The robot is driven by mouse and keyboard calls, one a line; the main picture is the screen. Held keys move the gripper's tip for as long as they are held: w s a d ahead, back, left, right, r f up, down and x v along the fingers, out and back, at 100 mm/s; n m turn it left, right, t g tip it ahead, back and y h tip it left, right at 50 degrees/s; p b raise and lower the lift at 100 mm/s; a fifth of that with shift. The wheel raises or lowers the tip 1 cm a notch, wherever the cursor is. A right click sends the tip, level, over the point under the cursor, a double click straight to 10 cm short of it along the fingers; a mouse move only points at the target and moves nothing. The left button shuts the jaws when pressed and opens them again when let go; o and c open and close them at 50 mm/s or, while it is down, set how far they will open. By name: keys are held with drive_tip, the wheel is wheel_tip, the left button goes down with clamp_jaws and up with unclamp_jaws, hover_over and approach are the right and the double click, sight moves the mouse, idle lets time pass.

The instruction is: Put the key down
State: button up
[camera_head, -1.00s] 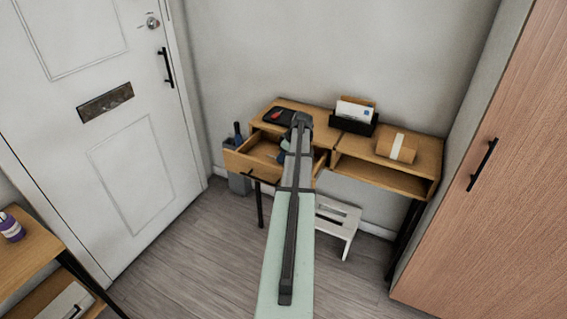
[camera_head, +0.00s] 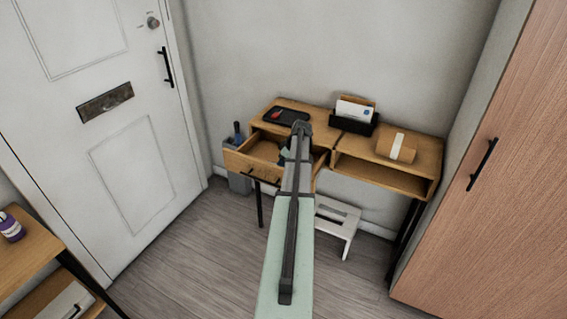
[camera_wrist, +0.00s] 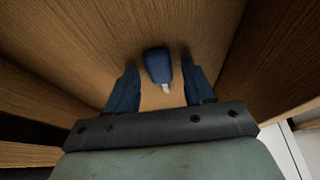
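The key (camera_wrist: 156,63) shows in the wrist view as a dark blue fob with a short pale metal end. It lies on the wooden floor of the open drawer (camera_head: 240,162). My gripper (camera_wrist: 160,78) is open, with one dark blue finger on each side of the key. A gap shows between the key and each finger. In the head view my gripper (camera_head: 284,156) reaches into the drawer from above. There my arm hides part of the drawer, and I cannot make out the key.
Drawer walls stand close on both sides of my gripper. The desk top above holds a black tray (camera_head: 298,118) with a red item, a letter holder (camera_head: 352,125) and a parcel (camera_head: 391,146). A white stool (camera_head: 338,222) stands below, and a bin (camera_head: 238,183) is left.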

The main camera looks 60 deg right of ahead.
drive_tip(key=v, duration=1.2)
drive_tip(key=shift+r, duration=0.2)
drive_tip(key=shift+c, duration=0.3)
idle(0.8)
